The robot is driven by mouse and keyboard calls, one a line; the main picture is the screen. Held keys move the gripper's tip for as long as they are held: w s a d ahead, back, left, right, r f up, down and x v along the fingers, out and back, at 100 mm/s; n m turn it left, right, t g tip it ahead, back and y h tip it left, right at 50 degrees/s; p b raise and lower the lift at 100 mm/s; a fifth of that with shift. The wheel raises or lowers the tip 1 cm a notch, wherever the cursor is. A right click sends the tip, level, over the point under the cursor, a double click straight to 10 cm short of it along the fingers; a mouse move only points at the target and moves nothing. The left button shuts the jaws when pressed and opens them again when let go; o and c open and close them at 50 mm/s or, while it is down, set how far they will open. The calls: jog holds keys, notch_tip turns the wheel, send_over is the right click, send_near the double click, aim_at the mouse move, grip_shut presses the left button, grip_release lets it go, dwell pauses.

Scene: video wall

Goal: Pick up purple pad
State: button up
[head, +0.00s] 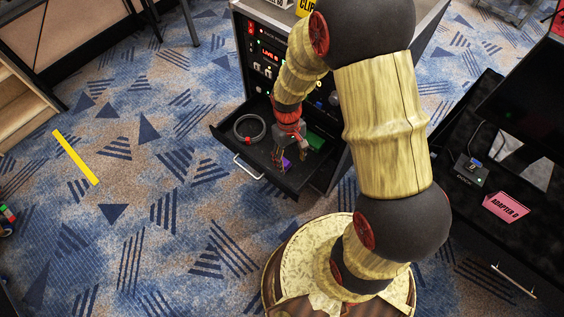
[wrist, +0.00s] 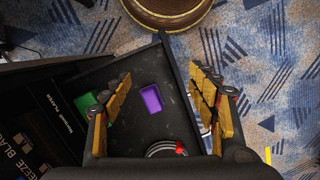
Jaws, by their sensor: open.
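The purple pad (wrist: 152,98) is a small rectangle lying flat in an open black drawer. In the head view only a bit of the purple pad (head: 286,164) shows beside the fingers. My gripper (wrist: 160,100) is open above the drawer, with the pad apart from both fingers and between them in the wrist view. In the head view my gripper (head: 293,163) hangs over the drawer, low near the pad. The drawer (head: 240,150) is pulled out from the black equipment rack (head: 262,60).
In the drawer, a green block (head: 315,140) lies right of the pad and a coiled dark cable (head: 249,129) with a red piece lies left. The drawer's walls stand around them. A black desk with a pink "ADAPTER 2" card (head: 506,207) is at right. Carpet is open at left.

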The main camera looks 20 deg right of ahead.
jog(key=w+f+n, duration=0.1)
jog(key=w+f, duration=0.2)
jog(key=w+f+n+t, duration=0.1)
jog(key=w+f, duration=0.2)
jog(key=w+f+n+t, duration=0.1)
jog(key=w+f, duration=0.2)
jog(key=f, duration=0.1)
jog(key=shift+w+n, duration=0.15)
jog(key=shift+n, duration=0.25)
jog(key=shift+s+d+f+b, duration=0.1)
jog(key=shift+f+b, duration=0.85)
jog(key=shift+f, duration=1)
jog(key=shift+s+d+f+b, duration=0.1)
jog(key=shift+f+b, duration=0.85)
jog(key=shift+f, duration=0.95)
jog(key=c, duration=0.3)
jog(key=c, duration=0.7)
jog(key=shift+c, duration=0.7)
